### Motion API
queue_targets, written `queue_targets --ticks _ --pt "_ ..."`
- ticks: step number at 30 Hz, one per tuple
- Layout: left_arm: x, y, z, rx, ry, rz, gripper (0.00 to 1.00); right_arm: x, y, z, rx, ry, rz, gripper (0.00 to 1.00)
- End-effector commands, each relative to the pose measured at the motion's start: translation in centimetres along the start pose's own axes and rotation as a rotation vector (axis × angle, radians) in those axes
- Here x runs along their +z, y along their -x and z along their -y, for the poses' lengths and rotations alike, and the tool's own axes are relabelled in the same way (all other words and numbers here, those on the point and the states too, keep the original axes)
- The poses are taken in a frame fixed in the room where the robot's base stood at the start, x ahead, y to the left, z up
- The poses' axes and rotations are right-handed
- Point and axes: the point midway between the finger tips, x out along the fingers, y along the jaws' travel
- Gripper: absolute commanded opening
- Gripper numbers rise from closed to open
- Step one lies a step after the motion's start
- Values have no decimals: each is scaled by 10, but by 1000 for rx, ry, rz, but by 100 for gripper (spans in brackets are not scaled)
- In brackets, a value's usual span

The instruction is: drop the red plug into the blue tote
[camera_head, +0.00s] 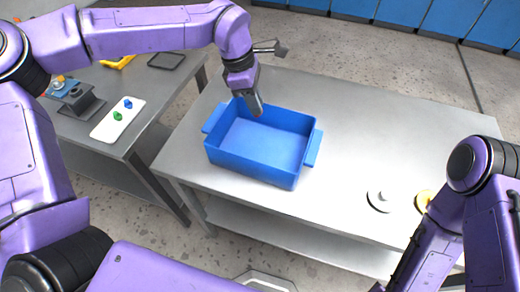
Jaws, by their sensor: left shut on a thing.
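The blue tote (262,175) stands on the grey table, open at the top, and its visible inside looks empty. My left gripper (256,107) points down at the tote's far wall, around rim height. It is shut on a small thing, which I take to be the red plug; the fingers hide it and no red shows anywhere. I cannot tell whether the fingers are over the inside or just behind the far rim. My right arm comes in at the lower right; its gripper is out of the picture.
A white plate (117,121) with a green plug (117,116) and a blue plug (128,103) lies on the left table. A grey-white disc with a knob (380,200) and a yellow round part (424,201) lie at right. The main table's far right is clear.

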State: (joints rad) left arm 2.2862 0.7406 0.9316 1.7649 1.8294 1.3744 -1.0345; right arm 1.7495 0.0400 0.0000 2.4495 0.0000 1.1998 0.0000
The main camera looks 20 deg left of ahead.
Motion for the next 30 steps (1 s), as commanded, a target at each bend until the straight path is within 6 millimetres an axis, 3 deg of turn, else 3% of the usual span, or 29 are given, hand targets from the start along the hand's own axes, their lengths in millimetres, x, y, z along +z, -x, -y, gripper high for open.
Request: queue_targets --ticks 6,7,9,20,30 --pt "1 0 0 0 -1 1 0 0 0 0 0 0 0 52" --pt "1 0 0 0 -2 1 30 0 0 0 0 0 0 52" --pt "1 0 0 -1 -2 1 50 0 0 0 0 0 0 52" --pt "1 8 -1 2 -2 2 50 0 -1 0 0 0 0 52" --pt "1 82 -1 3 -1 3 50 4 -11 1 0 0 0 52"
